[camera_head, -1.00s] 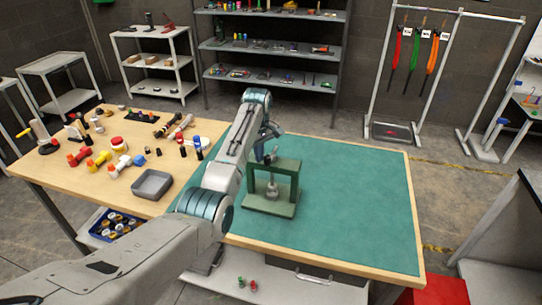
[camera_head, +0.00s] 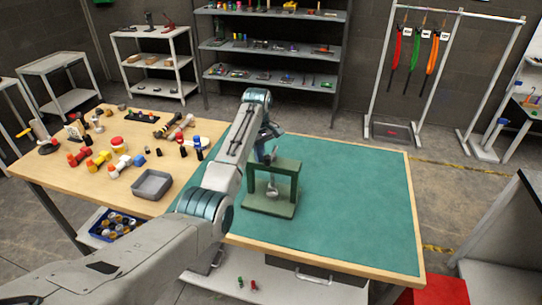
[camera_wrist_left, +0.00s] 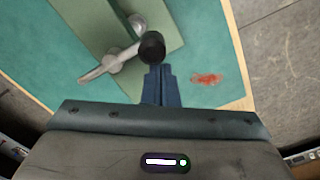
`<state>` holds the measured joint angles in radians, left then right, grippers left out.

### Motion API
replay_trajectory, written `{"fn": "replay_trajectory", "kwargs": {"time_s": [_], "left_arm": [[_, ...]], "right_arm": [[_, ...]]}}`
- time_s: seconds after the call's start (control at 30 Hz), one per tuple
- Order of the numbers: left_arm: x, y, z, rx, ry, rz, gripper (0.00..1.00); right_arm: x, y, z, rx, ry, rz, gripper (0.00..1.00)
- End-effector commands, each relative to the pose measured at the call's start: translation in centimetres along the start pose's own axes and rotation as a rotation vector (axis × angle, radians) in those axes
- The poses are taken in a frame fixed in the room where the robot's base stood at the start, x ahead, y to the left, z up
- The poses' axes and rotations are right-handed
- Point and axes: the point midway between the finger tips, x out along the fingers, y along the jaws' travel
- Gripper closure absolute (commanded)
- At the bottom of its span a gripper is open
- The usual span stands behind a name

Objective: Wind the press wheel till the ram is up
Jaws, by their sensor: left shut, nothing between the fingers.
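The green press (camera_head: 287,168) stands on the green mat of the bench, its frame open at the front. A grey metal ram (camera_head: 272,188) shows inside the frame, low near the base; its exact height is hard to tell. In the left wrist view a grey crank arm (camera_wrist_left: 108,64) sits at the press's green top beam (camera_wrist_left: 95,22), with a round black knob (camera_wrist_left: 151,47). My left gripper (camera_head: 267,157) is at the top of the press. Its fingers (camera_wrist_left: 160,72) are shut and empty, right by the knob; I cannot tell whether they touch it. My right gripper is out of view.
The green mat (camera_head: 355,200) is clear to the right of the press. A grey tray (camera_head: 152,184) and several coloured parts lie on the wooden table at left. A red smudge (camera_wrist_left: 207,79) marks the mat. Shelves (camera_head: 270,47) stand behind.

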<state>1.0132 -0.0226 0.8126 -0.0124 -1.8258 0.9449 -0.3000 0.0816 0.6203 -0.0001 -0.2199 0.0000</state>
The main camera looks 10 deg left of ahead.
Motion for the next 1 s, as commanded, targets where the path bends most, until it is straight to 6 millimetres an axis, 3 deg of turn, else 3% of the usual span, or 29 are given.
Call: {"fn": "replay_trajectory", "kwargs": {"time_s": [0.57, 1.0], "left_arm": [[0.0, 0.0, 0.1, 0.0, 0.0, 0.0, 1.0], [0.0, 0.7, 2.8, 0.001, -0.001, 0.0, 1.0]], "right_arm": [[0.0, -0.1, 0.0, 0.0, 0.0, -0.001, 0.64], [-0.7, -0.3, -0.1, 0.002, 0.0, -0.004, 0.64]]}}
